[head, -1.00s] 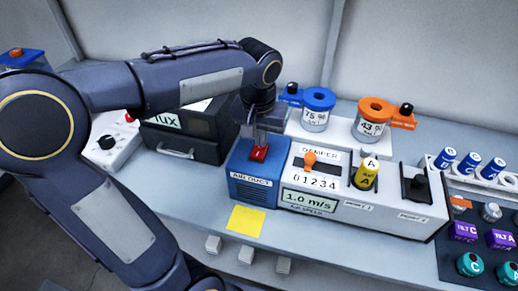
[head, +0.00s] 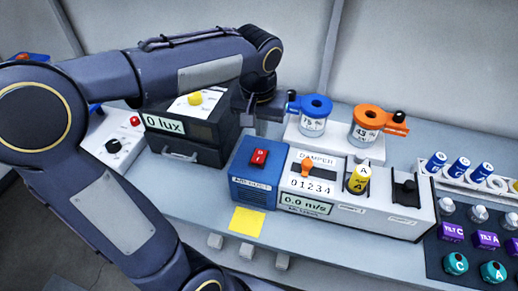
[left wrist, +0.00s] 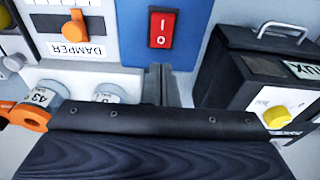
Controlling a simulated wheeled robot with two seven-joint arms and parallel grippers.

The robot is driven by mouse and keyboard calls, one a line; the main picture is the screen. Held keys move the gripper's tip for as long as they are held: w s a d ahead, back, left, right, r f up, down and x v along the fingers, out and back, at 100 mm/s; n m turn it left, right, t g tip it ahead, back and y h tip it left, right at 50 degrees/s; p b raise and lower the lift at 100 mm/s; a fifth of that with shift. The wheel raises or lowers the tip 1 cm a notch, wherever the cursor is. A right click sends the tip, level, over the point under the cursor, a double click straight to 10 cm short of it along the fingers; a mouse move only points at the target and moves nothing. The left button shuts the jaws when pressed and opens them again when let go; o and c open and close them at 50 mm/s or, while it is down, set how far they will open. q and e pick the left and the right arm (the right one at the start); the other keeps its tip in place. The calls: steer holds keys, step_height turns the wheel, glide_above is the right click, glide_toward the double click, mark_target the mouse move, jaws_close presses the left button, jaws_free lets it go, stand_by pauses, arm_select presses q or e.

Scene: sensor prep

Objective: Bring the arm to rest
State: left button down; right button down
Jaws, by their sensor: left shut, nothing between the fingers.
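My left arm (head: 190,70) reaches in from the left, its elbow bent over the bench. My left gripper (head: 262,125) hangs behind the blue air duct block (head: 245,188), between the lux box and the white jar stand, partly hidden by the wrist. In the left wrist view its fingers (left wrist: 162,78) are together and empty, apart from the red switch (left wrist: 162,29). The red switch (head: 259,157) is uncovered on top of the air duct block. The air speed display (head: 305,202) reads 0.0 m/s. My right gripper is not in view.
The black lux box (head: 190,135) with a yellow knob (head: 195,98) is close to the gripper's left. Blue-lidded (head: 314,115) and orange-lidded (head: 367,122) jars stand to its right. A yellow note (head: 247,221) lies on the bench in front.

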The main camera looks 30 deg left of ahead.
arm_select(q)
steer(key=shift+r, duration=0.55)
steer(key=shift+s, duration=0.1)
steer(key=s+d+f+t+h, duration=0.2)
steer(key=s, duration=0.6)
steer(key=s+d+f+m+t+h, duration=0.1)
steer(key=s+d+f+t+h, duration=0.1)
steer(key=s, duration=0.6)
steer(key=shift+s+f, duration=0.3)
